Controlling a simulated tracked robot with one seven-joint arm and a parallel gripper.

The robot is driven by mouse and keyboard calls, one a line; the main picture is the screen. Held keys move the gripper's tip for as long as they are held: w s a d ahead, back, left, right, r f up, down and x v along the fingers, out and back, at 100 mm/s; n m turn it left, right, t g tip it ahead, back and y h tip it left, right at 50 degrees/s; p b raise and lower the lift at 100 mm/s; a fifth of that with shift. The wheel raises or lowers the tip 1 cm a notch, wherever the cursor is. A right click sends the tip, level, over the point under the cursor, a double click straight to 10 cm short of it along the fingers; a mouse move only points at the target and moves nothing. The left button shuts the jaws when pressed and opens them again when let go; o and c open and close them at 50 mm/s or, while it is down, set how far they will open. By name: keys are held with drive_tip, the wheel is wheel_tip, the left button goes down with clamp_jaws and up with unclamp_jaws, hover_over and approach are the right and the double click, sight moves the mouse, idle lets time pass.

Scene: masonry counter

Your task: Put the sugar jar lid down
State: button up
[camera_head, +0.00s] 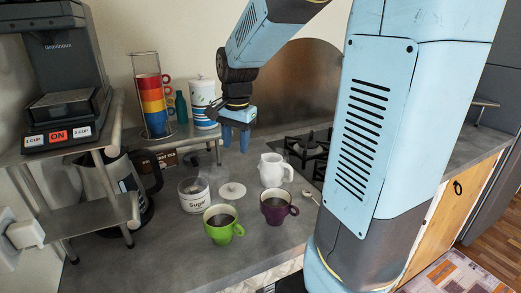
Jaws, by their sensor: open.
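The sugar jar lid (232,191) is a white disc lying flat on the grey counter (190,260), just right of the sugar jar. The sugar jar (194,195) is glass with a white "Sugar" label, and it stands uncovered. My gripper (235,150) has blue fingers pointing down, open and empty. In the picture it is above and behind the lid, apart from it.
A green cup (222,224) and a purple cup (278,207) stand in front, with a white pitcher (272,170) behind. A stack of coloured cups (154,104), a white canister (203,104), a coffee machine (65,75) and a stove (308,150) are around.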

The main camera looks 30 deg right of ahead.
drive_tip(key=s+r+n+t, duration=0.2)
drive_tip(key=s+n, duration=0.3)
drive_tip(key=s, duration=0.4)
drive_tip(key=s+r+n+t, duration=0.2)
drive_tip(key=s+r+n, duration=0.2)
drive_tip(key=s, duration=0.5)
drive_tip(key=shift+s+a+r+n, duration=0.15)
drive_tip(key=shift+a+n, duration=0.1)
drive_tip(key=shift+n, duration=0.35)
